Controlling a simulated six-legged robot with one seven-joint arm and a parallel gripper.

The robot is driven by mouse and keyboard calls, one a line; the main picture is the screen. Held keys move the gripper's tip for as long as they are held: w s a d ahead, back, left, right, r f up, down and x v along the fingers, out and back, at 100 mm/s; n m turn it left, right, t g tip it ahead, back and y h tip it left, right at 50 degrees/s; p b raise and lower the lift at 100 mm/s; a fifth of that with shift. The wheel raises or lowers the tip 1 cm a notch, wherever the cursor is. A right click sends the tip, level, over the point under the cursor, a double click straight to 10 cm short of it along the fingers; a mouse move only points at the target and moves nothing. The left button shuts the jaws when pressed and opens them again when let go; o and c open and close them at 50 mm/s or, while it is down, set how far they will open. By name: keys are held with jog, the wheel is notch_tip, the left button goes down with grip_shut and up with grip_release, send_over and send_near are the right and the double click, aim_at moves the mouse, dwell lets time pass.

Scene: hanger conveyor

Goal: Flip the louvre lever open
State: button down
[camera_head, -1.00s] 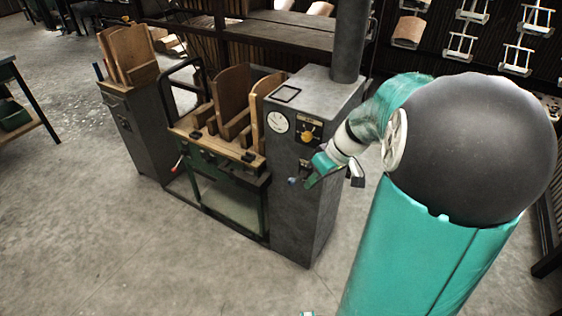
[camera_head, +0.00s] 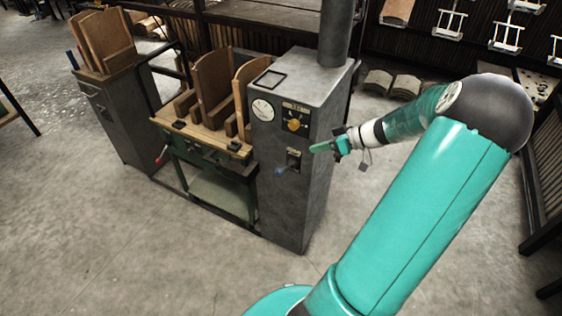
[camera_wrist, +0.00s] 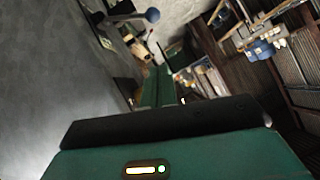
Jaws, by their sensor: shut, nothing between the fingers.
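The louvre lever (camera_head: 281,170) is a short lever with a blue ball knob, low on the front of the grey cabinet (camera_head: 290,210). Its dark slot plate is just to its upper right. In the wrist view the blue knob (camera_wrist: 152,15) stands out from the grey cabinet face near the top. My gripper (camera_head: 314,149) is shut and empty, in front of the cabinet, up and to the right of the knob, and apart from it. In the wrist view the green fingers (camera_wrist: 158,92) point toward the top, below the knob.
A round white gauge (camera_head: 262,110) and a yellow dial (camera_head: 293,125) sit above the lever. A flue (camera_head: 337,35) rises from the cabinet top. A green-framed bench with wooden forms (camera_head: 212,90) stands at left. The concrete floor in front is clear.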

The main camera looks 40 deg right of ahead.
jog(key=shift+s+d, duration=0.1)
jog(key=shift+d, duration=0.05)
jog(key=shift+f, duration=0.1)
jog(key=s+f+x, duration=0.1)
jog(key=f+x, duration=0.1)
jog(key=x, duration=1)
jog(key=shift+a+f, duration=0.25)
jog(key=shift+f, duration=0.05)
jog(key=shift+s+f, duration=0.1)
jog(key=shift+f, duration=0.05)
